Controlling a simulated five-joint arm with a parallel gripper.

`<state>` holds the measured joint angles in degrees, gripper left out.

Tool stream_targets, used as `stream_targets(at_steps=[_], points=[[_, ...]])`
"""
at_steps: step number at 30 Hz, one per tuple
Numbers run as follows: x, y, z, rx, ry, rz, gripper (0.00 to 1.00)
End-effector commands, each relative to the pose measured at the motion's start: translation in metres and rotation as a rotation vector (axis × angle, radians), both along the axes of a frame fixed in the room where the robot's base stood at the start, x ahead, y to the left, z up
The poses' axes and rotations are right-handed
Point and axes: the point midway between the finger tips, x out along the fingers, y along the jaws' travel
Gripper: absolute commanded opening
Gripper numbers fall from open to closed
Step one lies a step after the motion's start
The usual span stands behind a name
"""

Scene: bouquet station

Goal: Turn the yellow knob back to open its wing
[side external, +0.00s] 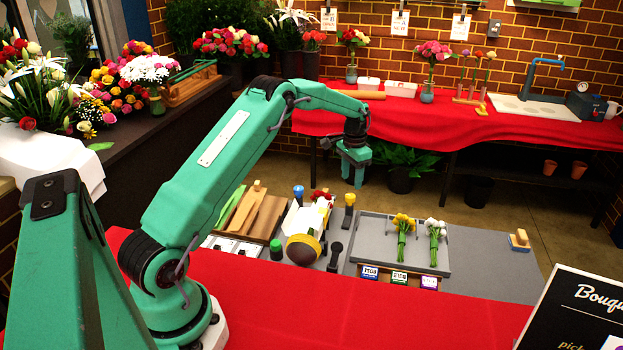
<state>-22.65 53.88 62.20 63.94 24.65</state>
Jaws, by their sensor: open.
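The yellow knob (350,198) tops a dark post on the grey work surface, right of a white wrapped bunch with red blooms (321,196). My gripper (352,178) is open and empty, pointing down. In the picture it is just above the yellow knob, with a gap between them; how far apart they are in depth I cannot tell. The white wing-like sheets (297,218) lie left of the knob. Which wing belongs to the yellow knob is not clear.
A blue knob (298,193), a green knob (276,247) and a black post (335,256) stand nearby. A brown dome (301,249) sits in front. A grey tray (376,235) holds yellow and white bunches at right. Wooden boards (265,217) lie left.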

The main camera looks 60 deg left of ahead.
Motion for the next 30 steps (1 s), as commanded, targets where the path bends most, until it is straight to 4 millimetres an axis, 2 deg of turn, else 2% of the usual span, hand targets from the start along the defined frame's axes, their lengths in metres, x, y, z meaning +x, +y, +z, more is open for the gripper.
stream_targets(at_steps=[12,18,26,27,30], points=[[0.000,0.000,-0.049,0.000,0.001,0.000,0.50],[0.000,0.000,-0.059,0.000,0.000,0.000,0.50],[0.000,0.000,-0.061,0.000,0.000,0.000,0.50],[0.000,0.000,-0.061,0.000,0.000,0.000,0.48],[0.000,0.000,-0.060,0.000,0.000,0.000,0.29]])
